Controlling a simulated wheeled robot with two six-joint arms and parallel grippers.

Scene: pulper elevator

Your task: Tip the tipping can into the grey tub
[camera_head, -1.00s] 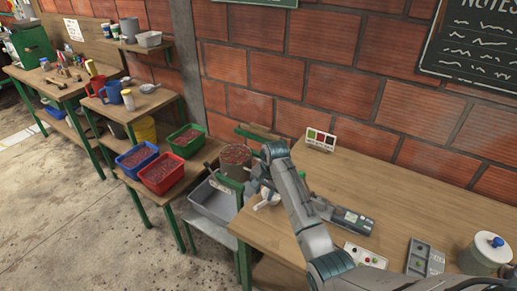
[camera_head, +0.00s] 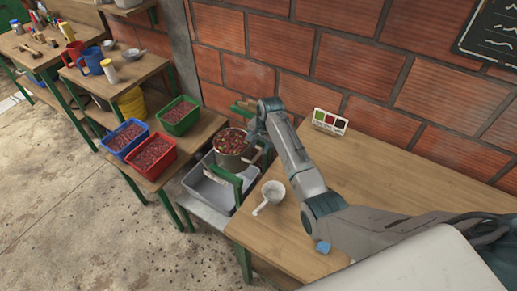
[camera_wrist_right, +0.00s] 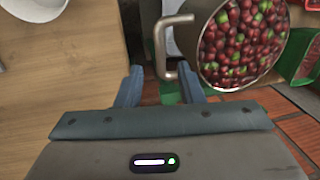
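The tipping can (camera_head: 236,161) is a grey metal can full of red and green cherries, held in a green frame above the grey tub (camera_head: 190,182). It looks about upright; the wrist view also shows the can (camera_wrist_right: 207,75) with its bent handle (camera_wrist_right: 161,45). The grey tub stands below and in front of the can, and its visible floor looks empty. My right gripper (camera_wrist_right: 160,88) is open, with the lower end of the handle between or just beyond its fingertips. Contact cannot be told. My left gripper is not in view.
A white ladle-like cup (camera_head: 273,191) lies on the wooden table (camera_head: 400,170) beside my right arm. Blue (camera_head: 122,137), red (camera_head: 153,156) and green (camera_head: 180,116) bins of cherries stand on the shelf to the left. A colour card (camera_head: 329,121) stands by the brick wall.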

